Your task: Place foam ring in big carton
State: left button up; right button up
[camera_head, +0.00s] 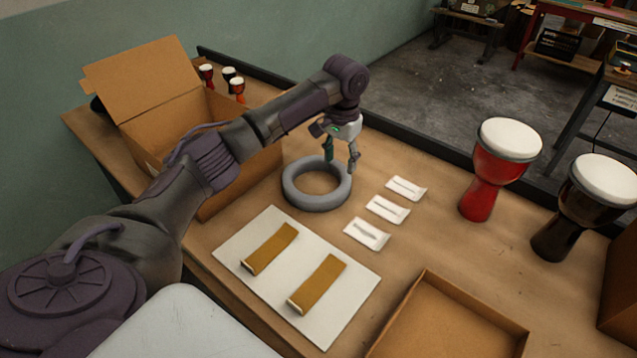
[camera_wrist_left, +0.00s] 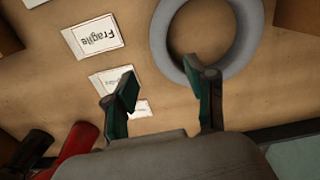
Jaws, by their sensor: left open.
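The grey foam ring (camera_head: 300,200) lies flat on the wooden table, in front of the big carton. It also shows in the left wrist view (camera_wrist_left: 166,42), cut by the top edge. The big carton (camera_head: 238,173) stands at the table's left with its flap raised; my left arm hides part of it. My left gripper (camera_head: 341,165) is open and empty, pointing down over the ring's far right side. In the left wrist view one finger of the left gripper (camera_wrist_left: 160,95) overlaps the ring's rim; I cannot tell whether it touches. My right gripper is not in view.
Several white labels (camera_head: 388,209) lie right of the ring. A white board (camera_head: 330,318) with two brown strips lies in front. A shallow open box (camera_head: 450,330) is at the front right. Red (camera_head: 485,180) and black (camera_head: 570,215) goblet drums stand at right; small drums (camera_head: 237,88) stand behind the carton.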

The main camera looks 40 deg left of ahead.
aim_at(339, 191)
pick_arm(q)
notch_tip(339, 191, down, 12)
jog(key=shift+w+r+p, duration=0.1)
jog(key=shift+p, duration=0.25)
grip_shut()
dwell(0.4)
